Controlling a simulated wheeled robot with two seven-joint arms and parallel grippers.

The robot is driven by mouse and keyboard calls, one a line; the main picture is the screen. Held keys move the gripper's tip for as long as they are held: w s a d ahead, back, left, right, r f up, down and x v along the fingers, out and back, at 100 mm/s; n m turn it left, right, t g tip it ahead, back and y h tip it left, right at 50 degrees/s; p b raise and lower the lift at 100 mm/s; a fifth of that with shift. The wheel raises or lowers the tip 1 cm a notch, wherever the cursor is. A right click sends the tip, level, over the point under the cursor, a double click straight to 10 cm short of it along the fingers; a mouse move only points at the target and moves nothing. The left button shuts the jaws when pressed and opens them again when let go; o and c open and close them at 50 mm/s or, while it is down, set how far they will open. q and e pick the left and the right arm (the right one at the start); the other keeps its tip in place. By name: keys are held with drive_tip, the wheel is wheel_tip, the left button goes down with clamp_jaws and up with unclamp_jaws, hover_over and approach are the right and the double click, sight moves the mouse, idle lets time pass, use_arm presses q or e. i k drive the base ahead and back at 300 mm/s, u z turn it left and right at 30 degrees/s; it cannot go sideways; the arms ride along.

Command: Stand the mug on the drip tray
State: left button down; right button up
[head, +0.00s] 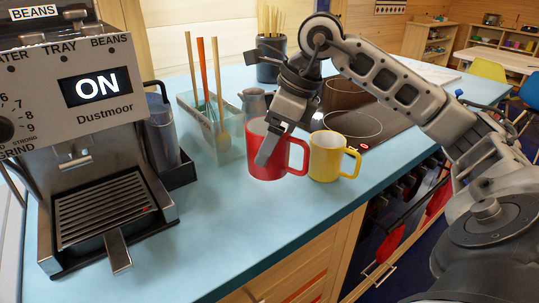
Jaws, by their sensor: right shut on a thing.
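A red mug (260,158) is at the middle of the head view, upright, its handle to the right. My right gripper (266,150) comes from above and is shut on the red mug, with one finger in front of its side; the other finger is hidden. I cannot tell whether the mug touches the counter. A yellow mug (325,157) stands just right of it on the counter. The slatted drip tray (104,208) is at the lower left, in the base of the coffee machine (75,110), and is bare. My left gripper is not in view.
The blue counter (220,225) is clear between the machine and the red mug. A utensil bin (228,145), a grey jug (255,101) and a dark pot of sticks (270,60) stand behind. A hob (365,125) lies right.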

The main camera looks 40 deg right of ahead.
sight(109, 211)
drive_tip(key=k, duration=1)
